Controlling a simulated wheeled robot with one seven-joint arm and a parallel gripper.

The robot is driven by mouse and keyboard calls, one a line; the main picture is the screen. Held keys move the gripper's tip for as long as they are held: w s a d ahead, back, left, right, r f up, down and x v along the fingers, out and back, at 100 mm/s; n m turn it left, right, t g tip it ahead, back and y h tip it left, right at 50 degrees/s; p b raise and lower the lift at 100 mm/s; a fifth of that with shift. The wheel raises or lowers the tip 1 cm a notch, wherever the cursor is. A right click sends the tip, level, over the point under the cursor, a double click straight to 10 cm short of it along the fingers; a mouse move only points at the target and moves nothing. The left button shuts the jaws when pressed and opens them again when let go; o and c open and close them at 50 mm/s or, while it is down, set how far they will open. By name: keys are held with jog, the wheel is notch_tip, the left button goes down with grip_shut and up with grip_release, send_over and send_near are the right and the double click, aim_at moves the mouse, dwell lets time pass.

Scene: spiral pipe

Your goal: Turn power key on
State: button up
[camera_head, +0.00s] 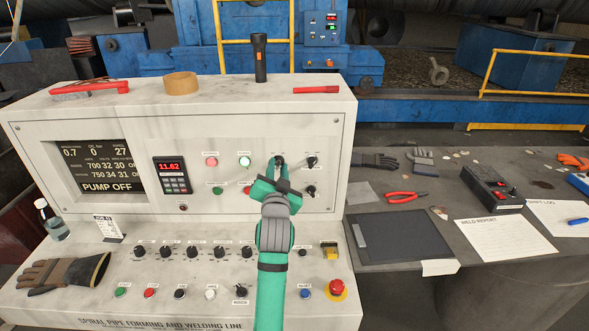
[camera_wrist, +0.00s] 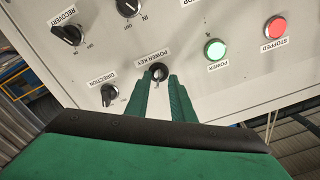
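The power key (camera_wrist: 158,71) is a round black switch with a small key in it, labelled POWER KEY, on the light panel face. It also shows in the head view (camera_head: 280,161), partly hidden by my gripper. My green gripper (camera_wrist: 160,80) points at the panel with its fingertips on either side of the key. A gap shows between the fingers, so it looks open around the key. I cannot tell whether either finger touches it. The green POWER lamp (camera_wrist: 215,49) and the red STOPPED lamp (camera_wrist: 276,27) are beside it in the wrist view.
The direction knob (camera_wrist: 109,94) and recovery knob (camera_wrist: 67,35) are close to the key. A red mushroom button (camera_head: 337,287) stands on the lower console. A glove (camera_head: 62,273) lies at lower left. A flashlight (camera_head: 260,58) stands on the console top.

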jog(key=s, duration=1)
jog(key=shift+s, duration=0.4)
jog(key=shift+d, duration=0.1)
